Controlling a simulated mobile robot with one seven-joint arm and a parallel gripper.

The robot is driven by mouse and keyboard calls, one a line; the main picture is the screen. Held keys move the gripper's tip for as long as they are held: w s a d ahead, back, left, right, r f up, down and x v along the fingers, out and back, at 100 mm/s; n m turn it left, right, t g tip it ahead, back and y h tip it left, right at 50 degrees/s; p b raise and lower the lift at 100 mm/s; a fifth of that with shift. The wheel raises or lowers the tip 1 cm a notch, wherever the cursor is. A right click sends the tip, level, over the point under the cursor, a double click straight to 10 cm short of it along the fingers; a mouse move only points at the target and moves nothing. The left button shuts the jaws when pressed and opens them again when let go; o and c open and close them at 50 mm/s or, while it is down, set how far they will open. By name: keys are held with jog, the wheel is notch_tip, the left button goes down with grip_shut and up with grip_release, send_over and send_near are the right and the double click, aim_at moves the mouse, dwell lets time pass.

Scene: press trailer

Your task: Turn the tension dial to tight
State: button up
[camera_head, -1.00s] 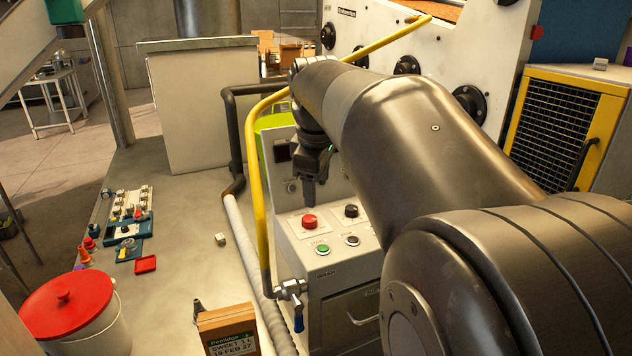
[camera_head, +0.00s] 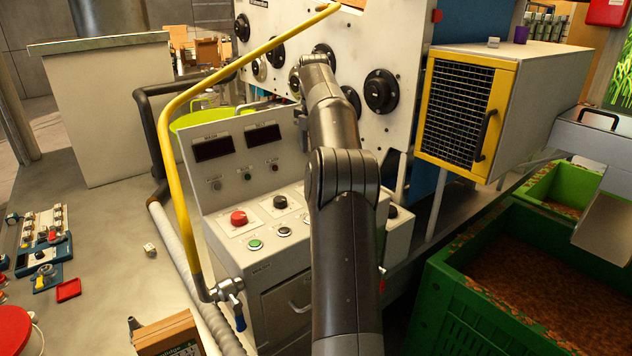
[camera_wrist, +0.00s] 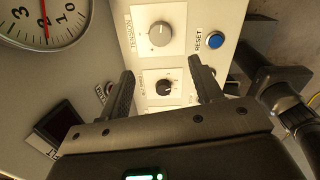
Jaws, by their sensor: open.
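The tension dial (camera_wrist: 160,34) is a round light grey knob on a pale square plate, with the label TENSION beside it, in the upper middle of the wrist view. Its scale words are too small to read. My gripper (camera_wrist: 161,74) is open and empty, its two dark fingers pointing at the panel. The tension dial lies beyond the fingertips, apart from them. A smaller black knob (camera_wrist: 166,87) shows between the fingers; I cannot tell its distance from them. In the head view my arm hides most of the gripper, and I cannot pick out the tension dial there.
A blue RESET button (camera_wrist: 215,40) sits right of the dial, and a round gauge (camera_wrist: 45,18) at upper left. In the head view, a yellow rail (camera_head: 177,165) rises left of the WASH console (camera_head: 262,215). A green crate (camera_head: 470,310) stands at lower right.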

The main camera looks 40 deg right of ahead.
jog(key=f, duration=1.1)
jog(key=shift+d, duration=0.3)
jog(key=c, duration=1)
